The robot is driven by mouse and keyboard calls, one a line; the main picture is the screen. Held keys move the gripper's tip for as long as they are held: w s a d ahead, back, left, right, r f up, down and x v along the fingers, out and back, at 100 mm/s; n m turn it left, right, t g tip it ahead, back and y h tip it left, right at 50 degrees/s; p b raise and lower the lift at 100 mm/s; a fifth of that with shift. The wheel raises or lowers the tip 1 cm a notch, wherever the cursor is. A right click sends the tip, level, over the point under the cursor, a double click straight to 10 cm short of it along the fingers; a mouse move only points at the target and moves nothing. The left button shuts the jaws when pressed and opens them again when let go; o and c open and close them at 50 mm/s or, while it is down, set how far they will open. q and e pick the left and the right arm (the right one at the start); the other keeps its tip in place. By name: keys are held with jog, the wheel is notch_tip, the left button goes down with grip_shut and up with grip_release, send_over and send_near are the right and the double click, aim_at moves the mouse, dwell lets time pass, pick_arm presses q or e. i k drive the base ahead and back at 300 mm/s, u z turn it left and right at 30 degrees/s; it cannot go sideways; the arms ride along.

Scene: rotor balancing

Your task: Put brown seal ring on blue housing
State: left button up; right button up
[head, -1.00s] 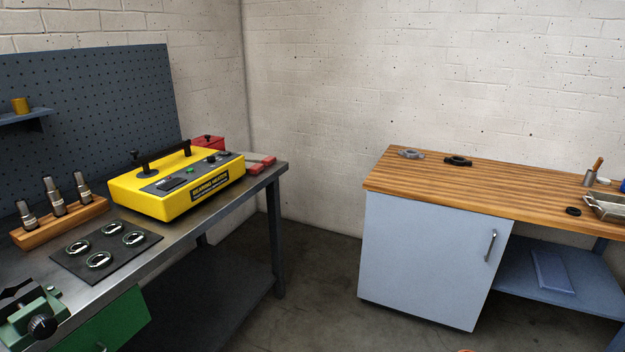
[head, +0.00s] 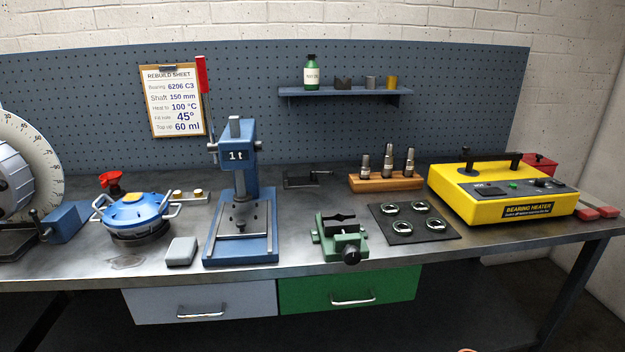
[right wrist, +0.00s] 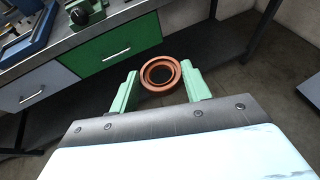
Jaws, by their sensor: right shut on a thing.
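The brown seal ring (right wrist: 146,78) is between the pale green fingers of my right gripper (right wrist: 160,85) in the right wrist view. The gripper is shut on the ring and holds it in the air in front of the bench. Only a sliver of orange-brown shows at the bottom edge of the head view. My left gripper is not in view.
A blue press (head: 243,225), grey block (head: 181,251), green vise (head: 338,240), black mat (head: 428,234) with several bearings, and yellow bearing heater (head: 500,195) stand along the bench. A large dial (head: 38,150) is left of the housing. The front bench edge is mostly clear.

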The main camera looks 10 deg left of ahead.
aim_at(132, 197)
jog(key=u, duration=1.7)
jog(key=i, duration=1.05)
